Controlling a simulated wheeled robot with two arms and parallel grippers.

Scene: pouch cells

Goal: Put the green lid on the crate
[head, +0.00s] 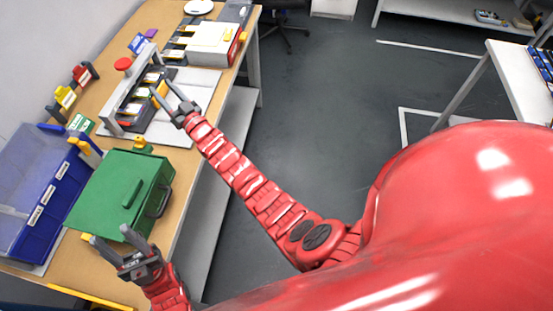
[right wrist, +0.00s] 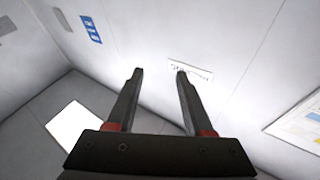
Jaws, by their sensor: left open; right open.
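The green lid (head: 110,188), with a raised bar handle, lies on top of the green crate (head: 158,200) on the wooden table. It covers the crate's opening, so the inside is hidden; I cannot tell whether it is fully seated. My left gripper (head: 111,236) is open and empty at the lid's near edge, fingers pointing towards it; I cannot tell whether they touch.
A blue bin (head: 45,212) stands left of the crate. The press fixture (head: 124,66) with a red knob and a white machine (head: 212,42) stand further back on the table (head: 112,42). Grey floor (head: 330,105) lies open to the right.

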